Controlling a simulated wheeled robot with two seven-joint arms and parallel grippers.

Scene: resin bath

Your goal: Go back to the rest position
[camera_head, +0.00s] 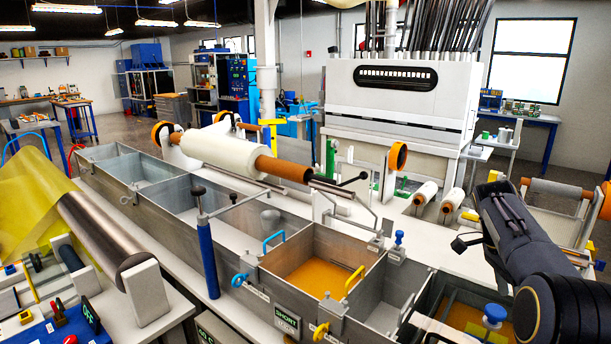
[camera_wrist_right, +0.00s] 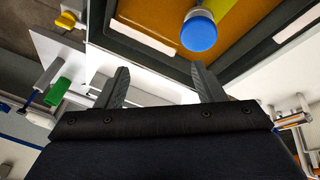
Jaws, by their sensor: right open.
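My right arm (camera_head: 515,235) reaches in from the lower right of the head view, over the right end of the resin bath. My right gripper (camera_wrist_right: 161,86) shows in the wrist view with its two grey fingers spread apart and nothing between them. A blue-topped knob (camera_wrist_right: 200,32) stands beyond the fingers, over an amber-coloured tank bottom, apart from them. The blue knob also shows low in the head view (camera_head: 494,314), left of my forearm. My left gripper is not in the head view.
The metal bath (camera_head: 225,232) runs diagonally across the middle, with an amber compartment (camera_head: 315,278). A white roll (camera_head: 218,152) lies above it on an orange-ended shaft. A blue post (camera_head: 208,255) stands in front. A white machine (camera_head: 395,100) stands behind. White rollers (camera_head: 452,200) lie left of my arm.

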